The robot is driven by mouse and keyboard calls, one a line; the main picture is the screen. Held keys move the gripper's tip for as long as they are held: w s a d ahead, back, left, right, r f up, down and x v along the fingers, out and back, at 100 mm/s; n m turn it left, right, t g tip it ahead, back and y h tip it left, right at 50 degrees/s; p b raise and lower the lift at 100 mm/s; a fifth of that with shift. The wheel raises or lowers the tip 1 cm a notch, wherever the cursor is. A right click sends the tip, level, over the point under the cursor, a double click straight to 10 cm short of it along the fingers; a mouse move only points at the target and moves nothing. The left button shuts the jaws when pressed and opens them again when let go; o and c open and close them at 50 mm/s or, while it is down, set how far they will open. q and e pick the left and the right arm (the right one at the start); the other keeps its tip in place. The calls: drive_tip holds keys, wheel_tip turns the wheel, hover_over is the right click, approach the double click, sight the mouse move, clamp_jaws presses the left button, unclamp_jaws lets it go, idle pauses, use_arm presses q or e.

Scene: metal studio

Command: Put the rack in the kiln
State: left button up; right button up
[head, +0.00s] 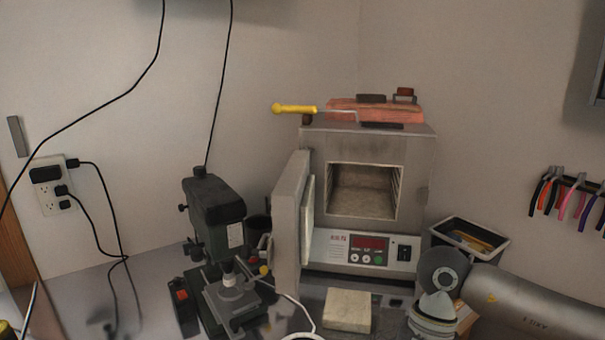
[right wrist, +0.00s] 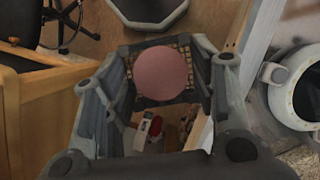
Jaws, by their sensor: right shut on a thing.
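The kiln (head: 367,150) stands on the bench in the head view, its chamber open to the front. Its door (head: 293,215) is swung out to the left. A red display and buttons show below the chamber. In the right wrist view my right gripper (right wrist: 168,62) is shut on what looks like a square mesh rack (right wrist: 187,50). A round pink disc (right wrist: 163,73) lies in front of the mesh and hides much of it. The head view shows neither the rack nor the right gripper. My left gripper is not in view.
A drill press (head: 218,215) stands left of the kiln door. A pale block (head: 347,311) lies in front of the kiln. Grey discs (head: 443,270) and a dark bin (head: 468,237) stand to the right. A yellow-handled tool (head: 296,109) lies on the kiln's top.

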drive_tip(key=d+f+n, duration=0.1)
drive_tip(key=n, duration=0.1)
drive_tip(key=d+f+n+h, duration=0.1)
drive_tip(key=n, duration=0.1)
drive_tip(key=s+d+f+n+h, duration=0.1)
drive_tip(key=shift+d+n+g, duration=0.3)
drive_tip(key=shift+n, duration=0.1)
drive_tip(key=shift+s, duration=0.15)
